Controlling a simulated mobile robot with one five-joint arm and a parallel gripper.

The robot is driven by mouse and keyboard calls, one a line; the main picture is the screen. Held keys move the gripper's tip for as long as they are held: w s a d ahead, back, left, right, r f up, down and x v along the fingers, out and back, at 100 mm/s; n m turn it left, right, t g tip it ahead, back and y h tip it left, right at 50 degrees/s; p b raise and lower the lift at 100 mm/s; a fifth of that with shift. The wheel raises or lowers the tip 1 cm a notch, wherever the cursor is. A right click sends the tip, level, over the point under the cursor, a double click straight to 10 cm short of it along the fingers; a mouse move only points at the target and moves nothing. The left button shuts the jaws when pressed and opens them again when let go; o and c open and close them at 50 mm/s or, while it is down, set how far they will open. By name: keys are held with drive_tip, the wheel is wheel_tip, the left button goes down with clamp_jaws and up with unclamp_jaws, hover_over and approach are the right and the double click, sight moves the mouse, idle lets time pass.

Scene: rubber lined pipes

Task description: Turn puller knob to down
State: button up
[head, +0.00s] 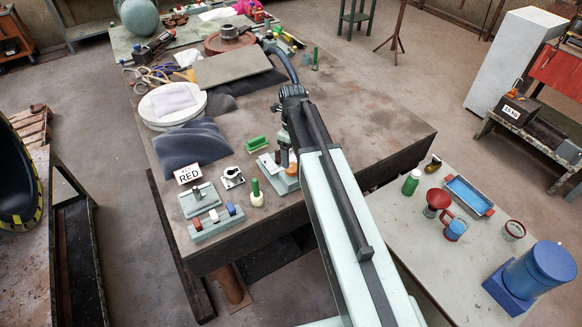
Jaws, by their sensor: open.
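A small grey-green base plate (283,183) stands near the front edge of the long brown table, with a white label on its left part. A brownish-orange knob (292,169) shows above its right part, partly covered by my arm. I take this as the puller knob, though its up or down setting is too small to tell. My gripper (284,158) points down right over this plate, just left of the knob. It is open. Its fingertips are small and partly hidden, so I cannot tell whether they touch the knob.
A grey plate with a short lever (200,197), a block with red, white and blue switches (215,222), a white-green bottle (256,194), a silver fitting (232,178) and a green block (258,144) stand close by. A "RED" sign (188,174) is at left. Open tabletop lies right of my arm.

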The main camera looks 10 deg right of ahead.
sight(292, 167)
wheel_tip(292, 167, down, 6)
drive_tip(key=b, duration=0.5)
drive_tip(key=shift+f, duration=0.15)
drive_tip(key=c, duration=1.4)
drive_tip(key=shift+o, duration=0.2)
drive_tip(key=shift+n, duration=0.3)
